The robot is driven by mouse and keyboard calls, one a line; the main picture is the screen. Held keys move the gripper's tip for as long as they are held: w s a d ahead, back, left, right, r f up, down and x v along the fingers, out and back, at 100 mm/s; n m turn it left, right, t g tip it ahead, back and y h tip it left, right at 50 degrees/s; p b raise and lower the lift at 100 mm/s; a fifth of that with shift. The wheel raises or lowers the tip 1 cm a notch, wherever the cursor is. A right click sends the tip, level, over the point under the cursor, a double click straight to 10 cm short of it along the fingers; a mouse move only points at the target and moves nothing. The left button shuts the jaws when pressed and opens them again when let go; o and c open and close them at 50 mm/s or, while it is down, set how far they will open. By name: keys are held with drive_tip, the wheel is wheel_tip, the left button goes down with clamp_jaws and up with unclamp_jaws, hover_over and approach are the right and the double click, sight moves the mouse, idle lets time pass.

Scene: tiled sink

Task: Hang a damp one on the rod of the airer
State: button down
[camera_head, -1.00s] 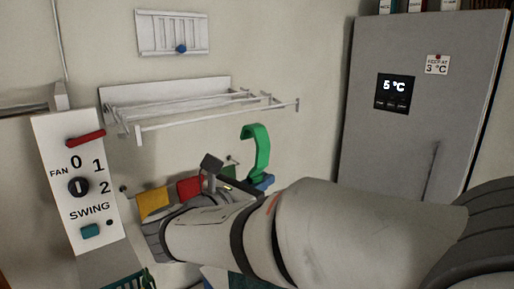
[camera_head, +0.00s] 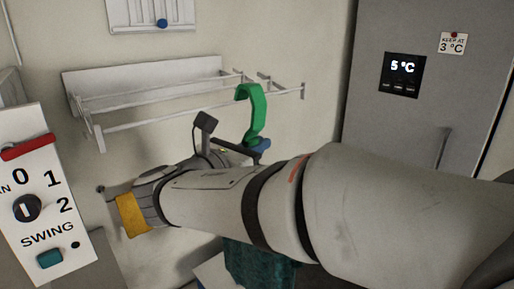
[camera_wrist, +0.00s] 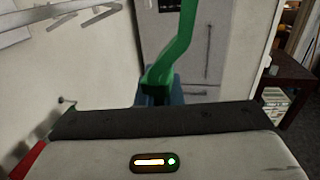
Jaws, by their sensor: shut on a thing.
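The wall airer (camera_head: 150,120) has a white back plate and thin rods, seen in the head view at upper left. Its rods also show at the top left of the wrist view (camera_wrist: 85,12). My arm hides most of the gripper. A teal cloth (camera_head: 258,264) shows below my arm; its support is hidden.
A yellow cloth (camera_head: 132,215) hangs on the wall below the airer. A fan panel (camera_head: 45,195) stands at the left. A grey fridge (camera_head: 420,100) stands at the right. A small white rack (camera_head: 150,12) is above the airer. A dark table (camera_wrist: 290,80) is at far right.

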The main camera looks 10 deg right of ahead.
drive_tip(key=w+a+f+b, duration=0.1)
drive_tip(key=w+a+f, duration=0.2)
drive_tip(key=w, duration=0.2)
drive_tip(key=shift+w+a, duration=0.2)
drive_tip(key=shift+a, duration=0.2)
idle(0.5)
drive_tip(key=c, duration=1.5)
unclamp_jaws()
